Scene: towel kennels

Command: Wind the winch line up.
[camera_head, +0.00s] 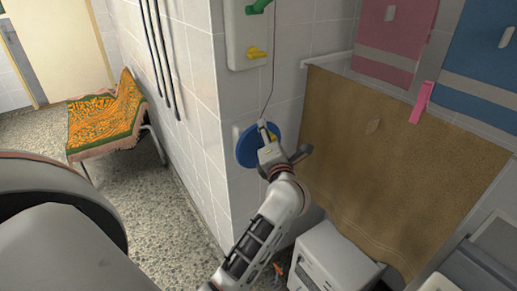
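A blue disc (243,148), which looks like the winch drum, is on the tiled wall just right of the corner. A thin dark line (272,85) runs down to it from the white wall panel (237,25) above. Small yellow parts show beside the gripper, perhaps a crank handle. Whether the fingers close on anything is too small to tell.
The panel carries a green knob (257,6) and a yellow lever (256,53). A brown towel (400,165) hangs close right of the gripper, with a pink clip (421,102) above. A white box (330,262) stands below. A bench with a patterned orange cover (105,118) is at left.

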